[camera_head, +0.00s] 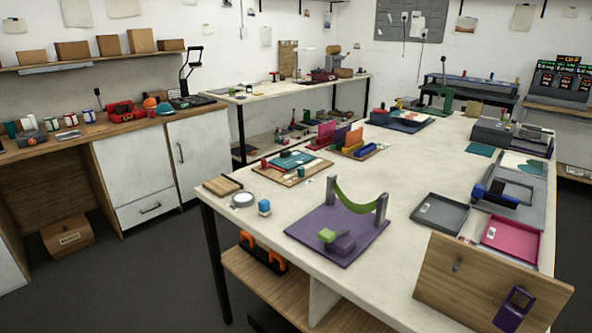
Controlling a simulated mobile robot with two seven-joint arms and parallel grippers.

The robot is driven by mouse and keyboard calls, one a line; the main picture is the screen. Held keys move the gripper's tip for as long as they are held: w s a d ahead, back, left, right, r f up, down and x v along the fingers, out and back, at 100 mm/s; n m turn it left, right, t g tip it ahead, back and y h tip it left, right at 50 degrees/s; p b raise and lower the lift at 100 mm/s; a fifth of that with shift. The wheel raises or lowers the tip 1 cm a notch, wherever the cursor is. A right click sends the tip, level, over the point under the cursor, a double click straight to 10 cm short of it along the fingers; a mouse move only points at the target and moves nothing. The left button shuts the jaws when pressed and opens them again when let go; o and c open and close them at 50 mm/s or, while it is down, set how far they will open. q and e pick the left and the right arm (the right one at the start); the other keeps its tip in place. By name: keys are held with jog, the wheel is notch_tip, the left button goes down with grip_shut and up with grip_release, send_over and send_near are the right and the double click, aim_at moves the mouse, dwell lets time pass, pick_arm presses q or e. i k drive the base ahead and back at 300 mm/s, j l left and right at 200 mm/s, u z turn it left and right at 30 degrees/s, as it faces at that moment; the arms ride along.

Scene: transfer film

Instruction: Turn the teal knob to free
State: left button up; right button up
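No teal knob can be made out for certain at this size. A wooden board (318,172) on the large white table carries a flat teal piece (291,160) with a small dark part on top and a red part at its left. A teal rounded piece (164,108) sits beside an orange ball on the left counter. A flat teal sheet (481,150) lies toward the right back of the table. Neither of my grippers is in view.
The white table (262,240) also bears a purple stand (352,243) with a green curved strip, a grey tray (440,215), a pink tray (511,236) and a tilted wooden panel (450,285) at the front right. Open floor (170,280) lies left of the table.

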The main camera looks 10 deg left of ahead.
aim_at(301, 170)
jog(key=i+j, duration=0.2)
jog(key=j, duration=0.2)
jog(key=i+j, duration=0.2)
jog(key=j, duration=0.15)
jog(key=i+j, duration=0.2)
jog(key=j, duration=0.2)
jog(key=i+j, duration=0.2)
jog(key=j, duration=0.2)
jog(key=i+j, duration=0.2)
jog(key=j, duration=0.15)
